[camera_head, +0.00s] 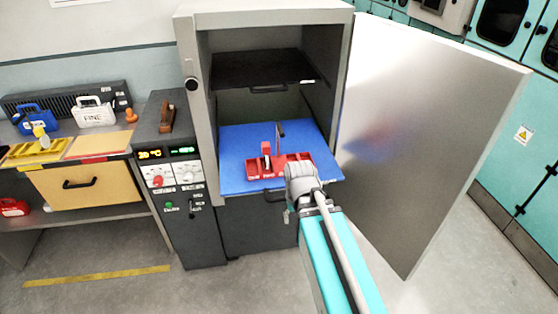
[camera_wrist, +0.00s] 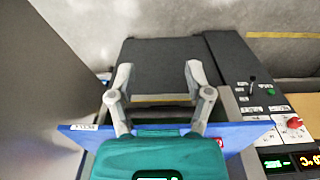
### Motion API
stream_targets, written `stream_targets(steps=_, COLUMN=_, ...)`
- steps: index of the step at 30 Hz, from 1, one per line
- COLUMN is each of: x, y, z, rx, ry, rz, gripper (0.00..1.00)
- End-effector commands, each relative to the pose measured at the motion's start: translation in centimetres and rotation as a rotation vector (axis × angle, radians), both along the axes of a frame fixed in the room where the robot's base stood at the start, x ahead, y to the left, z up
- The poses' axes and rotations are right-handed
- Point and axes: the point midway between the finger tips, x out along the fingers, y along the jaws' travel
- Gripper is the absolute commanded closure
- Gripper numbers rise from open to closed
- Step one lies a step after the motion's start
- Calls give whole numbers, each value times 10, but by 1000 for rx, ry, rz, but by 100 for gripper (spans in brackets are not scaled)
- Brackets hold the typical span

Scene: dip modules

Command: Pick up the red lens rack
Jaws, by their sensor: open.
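The red lens rack (camera_head: 283,167) lies on the blue shelf (camera_head: 240,150) inside the open cabinet. It is a long low red tray with an upright red handle near its left part. My arm's grey wrist covers the rack's right front area in the head view. In the wrist view, my gripper (camera_wrist: 158,78) has its two grey fingers spread, with nothing between them. It is over the front edge of the blue shelf (camera_wrist: 250,131), and the rack is mostly out of that view. A small red patch (camera_wrist: 220,142) shows beside the teal gripper body; I cannot tell whether it is the rack.
The cabinet door (camera_head: 430,130) stands wide open at right. A black shelf (camera_head: 255,70) is above the blue one. A control panel (camera_head: 180,180) adjoins the cabinet at left. A bench with a yellow tray (camera_head: 38,150) and several cases stands farther left.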

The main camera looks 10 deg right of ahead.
Motion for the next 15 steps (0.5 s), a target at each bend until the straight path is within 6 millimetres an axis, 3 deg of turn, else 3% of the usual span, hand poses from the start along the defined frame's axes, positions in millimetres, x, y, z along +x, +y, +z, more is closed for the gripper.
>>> stream_targets(steps=1, x=9, y=0, z=15, rx=0, ry=-10, rz=0, gripper=34)
stream_targets(steps=15, x=86, y=-2, z=107, rx=0, ry=-131, rz=-4, gripper=34)
